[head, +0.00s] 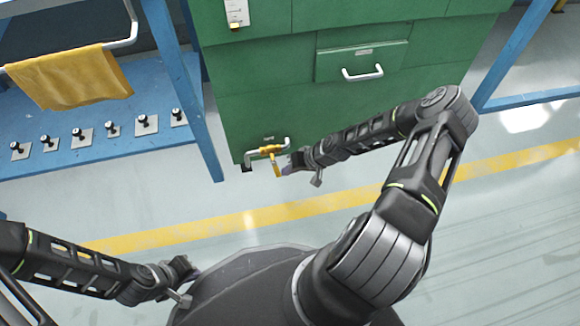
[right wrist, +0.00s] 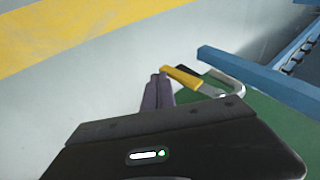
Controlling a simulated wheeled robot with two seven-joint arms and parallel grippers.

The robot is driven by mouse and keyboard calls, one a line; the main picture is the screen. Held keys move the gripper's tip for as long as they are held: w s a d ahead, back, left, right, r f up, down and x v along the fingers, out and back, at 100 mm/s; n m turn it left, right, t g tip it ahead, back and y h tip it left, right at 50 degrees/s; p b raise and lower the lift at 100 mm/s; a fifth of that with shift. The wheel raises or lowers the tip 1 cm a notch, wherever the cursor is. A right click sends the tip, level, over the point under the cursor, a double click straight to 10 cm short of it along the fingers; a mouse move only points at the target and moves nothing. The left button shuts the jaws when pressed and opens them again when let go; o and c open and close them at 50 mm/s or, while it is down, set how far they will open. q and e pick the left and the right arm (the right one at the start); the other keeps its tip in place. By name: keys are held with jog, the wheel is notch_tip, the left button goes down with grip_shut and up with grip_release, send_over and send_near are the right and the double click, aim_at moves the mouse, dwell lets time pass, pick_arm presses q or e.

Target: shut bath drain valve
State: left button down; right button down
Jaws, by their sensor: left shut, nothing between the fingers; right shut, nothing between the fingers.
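The drain valve (head: 266,150) sits on a pale pipe low on the front of the green bath cabinet (head: 235,110). Its yellow lever (head: 277,169) points down, away from the pipe, in the head view. In the right wrist view the yellow lever (right wrist: 184,77) and the bent pipe (right wrist: 230,84) show beyond the fingers. My right gripper (head: 286,168) is shut and empty, its fingertips beside the lever's free end; I cannot tell whether they touch. Its fingers (right wrist: 158,90) show close together. My left gripper (head: 187,279) is shut and empty near my base, far from the valve.
A blue bench (head: 95,135) with several small black-knobbed fittings stands at left, its leg (head: 206,150) close to the valve. A yellow cloth (head: 70,78) hangs on a rail. A drawer with a handle (head: 362,73) is above. The floor in front is clear, with a yellow stripe (head: 230,224).

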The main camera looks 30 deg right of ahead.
jog(key=shift+a+f, duration=0.15)
dwell(0.6)
pick_arm(q)
jog(key=shift+r+p, duration=0.55)
jog(key=shift+p, duration=0.05)
pick_arm(e)
jog(key=shift+r, duration=0.85)
pick_arm(q)
jog(key=shift+s+f, duration=0.1)
